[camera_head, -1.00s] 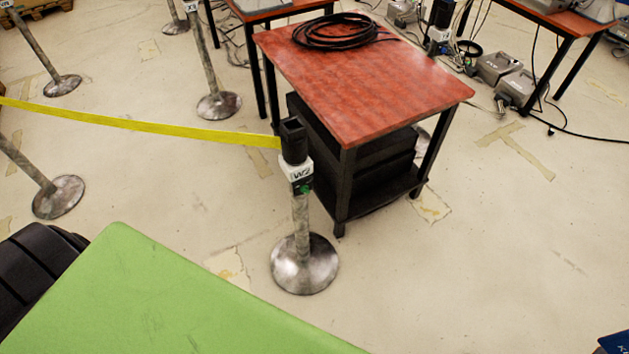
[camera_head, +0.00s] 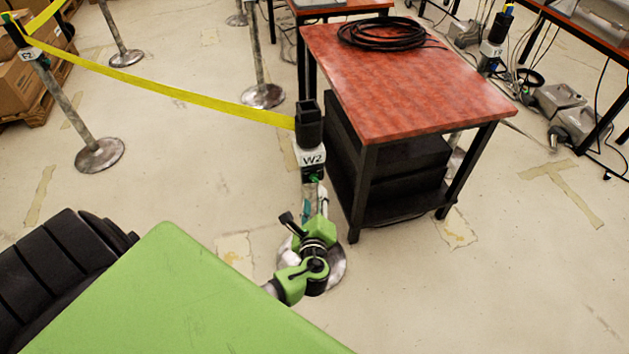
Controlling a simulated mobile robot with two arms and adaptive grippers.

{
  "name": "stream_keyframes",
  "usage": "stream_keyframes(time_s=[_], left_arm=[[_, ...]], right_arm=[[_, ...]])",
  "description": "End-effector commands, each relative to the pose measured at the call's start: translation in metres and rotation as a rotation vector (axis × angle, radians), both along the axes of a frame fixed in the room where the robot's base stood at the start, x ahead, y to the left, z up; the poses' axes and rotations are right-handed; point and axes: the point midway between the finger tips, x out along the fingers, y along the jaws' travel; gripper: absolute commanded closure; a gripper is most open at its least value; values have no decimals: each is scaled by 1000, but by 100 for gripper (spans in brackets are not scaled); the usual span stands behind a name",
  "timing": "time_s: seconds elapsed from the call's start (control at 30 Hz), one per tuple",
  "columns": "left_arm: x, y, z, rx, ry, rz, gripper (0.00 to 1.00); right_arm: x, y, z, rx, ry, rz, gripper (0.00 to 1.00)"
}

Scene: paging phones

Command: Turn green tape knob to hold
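The stanchion post marked W2 (camera_head: 313,158) stands left of the red-topped table, with a black head and a yellow tape running from it to the left. A small green knob (camera_head: 315,179) shows on the post just below the W2 label. My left gripper (camera_head: 303,214), green and black, is in front of the post's lower part, below the knob and apart from it in the picture. It partly hides the post and its round metal base (camera_head: 337,262). Its fingers are too small and overlapped to tell whether they are open. My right gripper is not in view.
The red-topped table (camera_head: 400,95) bears a coil of black cable (camera_head: 380,34), with dark boxes below. Another stanchion (camera_head: 72,112) stands at the left, near cardboard boxes (camera_head: 20,88). Cables and grey devices (camera_head: 565,102) lie at the right. The floor in front is clear.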

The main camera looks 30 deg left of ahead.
Motion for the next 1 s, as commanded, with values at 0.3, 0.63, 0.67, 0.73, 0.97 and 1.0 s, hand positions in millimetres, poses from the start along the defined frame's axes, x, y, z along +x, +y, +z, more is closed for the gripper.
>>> stream_keyframes(time_s=[0.3, 0.63, 0.67, 0.73, 0.97, 1.0], left_arm=[[55, 37, -19, -1, 0, 2, 64], [81, 54, -28, -3, 1, 1, 64], [82, 54, -28, -3, 1, 1, 64], [83, 54, -28, -3, 1, 0, 64], [83, 54, -29, -3, 1, 0, 69], [83, 54, -29, -3, 1, 0, 80]], right_arm=[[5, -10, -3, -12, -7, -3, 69], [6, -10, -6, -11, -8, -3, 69], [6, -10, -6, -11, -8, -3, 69], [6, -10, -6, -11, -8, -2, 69], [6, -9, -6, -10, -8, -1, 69], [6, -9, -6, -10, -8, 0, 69]])
